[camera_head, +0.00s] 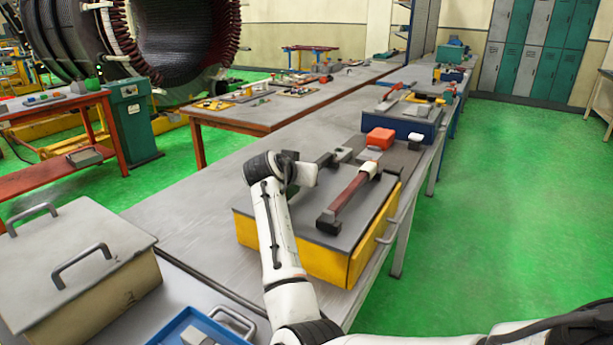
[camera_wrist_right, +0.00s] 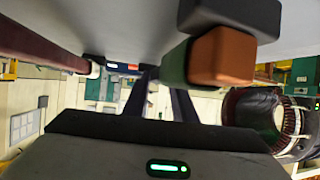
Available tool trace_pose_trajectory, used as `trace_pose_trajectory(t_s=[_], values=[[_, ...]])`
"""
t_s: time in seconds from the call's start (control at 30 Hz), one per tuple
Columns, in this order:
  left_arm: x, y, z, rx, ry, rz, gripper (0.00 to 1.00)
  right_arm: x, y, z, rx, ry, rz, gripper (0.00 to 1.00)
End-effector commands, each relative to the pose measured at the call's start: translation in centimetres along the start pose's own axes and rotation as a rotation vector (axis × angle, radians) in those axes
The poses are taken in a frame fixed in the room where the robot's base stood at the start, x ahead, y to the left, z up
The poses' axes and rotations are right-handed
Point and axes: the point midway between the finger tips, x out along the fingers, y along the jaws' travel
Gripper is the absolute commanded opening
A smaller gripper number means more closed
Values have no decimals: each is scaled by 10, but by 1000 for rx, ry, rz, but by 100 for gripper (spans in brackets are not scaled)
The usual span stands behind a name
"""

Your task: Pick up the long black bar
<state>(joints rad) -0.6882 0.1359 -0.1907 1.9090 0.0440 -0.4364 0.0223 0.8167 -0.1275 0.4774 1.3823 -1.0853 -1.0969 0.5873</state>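A dark bar-like piece (camera_head: 326,160) lies on the grey top of the yellow box (camera_head: 309,252), just beyond my right gripper (camera_head: 304,176). It is partly covered by the gripper, so its full length is hidden. In the right wrist view, which looks upside down, the dark fingers (camera_wrist_right: 162,104) stand apart with a gap between them. A black block (camera_wrist_right: 235,14) with orange and green blocks (camera_wrist_right: 222,55) is close on the right there. I cannot tell whether it belongs to the bar. My left gripper is not in view.
A lidded box (camera_head: 75,270) and blue tray (camera_head: 190,322) are at front left. Bare bench lies left of the box.

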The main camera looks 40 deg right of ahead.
Motion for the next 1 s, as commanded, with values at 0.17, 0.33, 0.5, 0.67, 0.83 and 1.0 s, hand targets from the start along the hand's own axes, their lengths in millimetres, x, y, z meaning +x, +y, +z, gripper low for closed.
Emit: trace_pose_trajectory(t_s=[0.17, 0.33, 0.5, 0.67, 0.83, 1.0], values=[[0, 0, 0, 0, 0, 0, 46, 0, 0, 1, -1, -1, 0, 0], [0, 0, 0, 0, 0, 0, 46, 0, 0, -1, 0, 2, 0, 0], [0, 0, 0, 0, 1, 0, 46, -1, 0, -3, 1, 2, 0, 0], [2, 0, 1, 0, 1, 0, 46, -10, 0, -22, 4, 6, -1, 0], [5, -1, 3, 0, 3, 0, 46, -26, 0, -54, 5, 7, -2, 0], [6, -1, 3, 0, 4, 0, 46, -38, 0, -79, 3, 5, -1, 0]])
